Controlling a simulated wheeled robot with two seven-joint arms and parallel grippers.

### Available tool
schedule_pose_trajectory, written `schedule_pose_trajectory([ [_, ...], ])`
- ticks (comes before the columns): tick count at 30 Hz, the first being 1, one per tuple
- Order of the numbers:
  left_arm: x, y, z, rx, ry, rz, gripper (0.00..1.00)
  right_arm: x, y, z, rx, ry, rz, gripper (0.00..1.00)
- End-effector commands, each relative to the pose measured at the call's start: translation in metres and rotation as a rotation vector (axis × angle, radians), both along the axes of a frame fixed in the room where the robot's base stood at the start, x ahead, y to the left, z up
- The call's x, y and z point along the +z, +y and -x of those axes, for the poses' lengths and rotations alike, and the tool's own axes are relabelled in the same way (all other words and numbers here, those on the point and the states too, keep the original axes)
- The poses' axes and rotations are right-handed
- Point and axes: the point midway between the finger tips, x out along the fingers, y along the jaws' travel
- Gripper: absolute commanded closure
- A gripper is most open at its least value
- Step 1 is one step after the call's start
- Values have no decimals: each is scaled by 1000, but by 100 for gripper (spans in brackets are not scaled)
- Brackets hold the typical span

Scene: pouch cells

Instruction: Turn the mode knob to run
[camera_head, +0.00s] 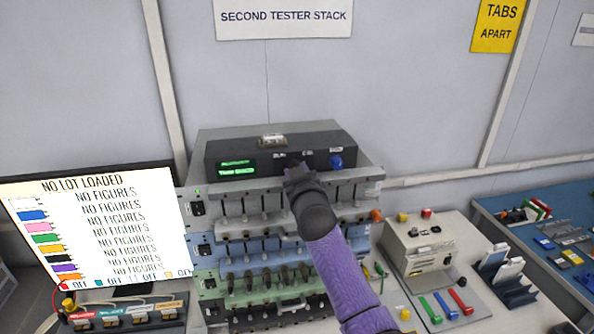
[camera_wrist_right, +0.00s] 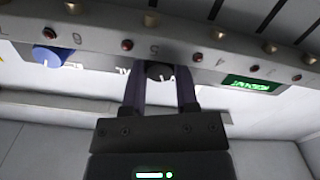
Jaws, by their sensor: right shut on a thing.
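The tester's dark control unit (camera_head: 368,158) sits on top of the stack under the wall sign. My right gripper (camera_head: 296,172) reaches up to its front face from below. In the right wrist view, which shows the panel upside down, my right gripper (camera_wrist_right: 160,85) has its two fingers closed on either side of a small black knob (camera_wrist_right: 160,71). The knob's pointer cannot be made out. White lettering around it is partly hidden by the fingers. In the head view my gripper hides the knob. My left gripper is not in view.
A blue knob (camera_head: 336,161) is right of my gripper, and a lit green display (camera_head: 237,168) left of it. Below are channel rows with several levers. A monitor (camera_head: 95,225) stands left. A beige device (camera_head: 432,248) and a blue bench (camera_head: 580,205) are right.

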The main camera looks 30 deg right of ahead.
Motion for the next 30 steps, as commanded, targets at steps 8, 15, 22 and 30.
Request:
schedule_pose_trajectory([
  [8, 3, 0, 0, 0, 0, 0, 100, 0, 0, 0, 0, 36, 143, 100],
  [15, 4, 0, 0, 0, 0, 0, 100, 0, 0, 0, 0, 52, 204, 100],
  [22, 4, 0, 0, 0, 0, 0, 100, 0, 0, 0, 0, 56, 218, 100],
  [30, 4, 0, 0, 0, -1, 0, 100, 0, 0, 0, 0, 56, 217, 60],
])
